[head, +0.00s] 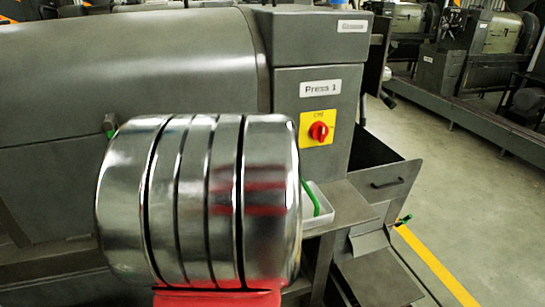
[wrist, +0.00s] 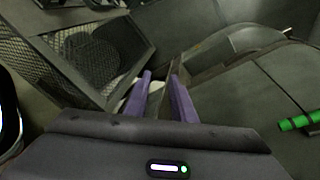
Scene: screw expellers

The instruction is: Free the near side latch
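A small green-handled piece (head: 110,124), possibly the near side latch, sits at the lower edge of the rounded grey hood (head: 130,50) of Press 1, partly beside my arm. In the wrist view a green grip (wrist: 298,122) on a dark stem shows at the right edge, on a grey panel; I cannot tell whether it is the same piece. My gripper (wrist: 161,76) shows two purple fingers standing apart with nothing between them. The green grip is to the right of the fingers and apart from them. In the head view my gripper is not visible.
My shiny arm hides the middle of the press in the head view. A red switch (head: 319,131) on a yellow plate is on the press end. A mesh guard (wrist: 80,50) is left of my fingers.

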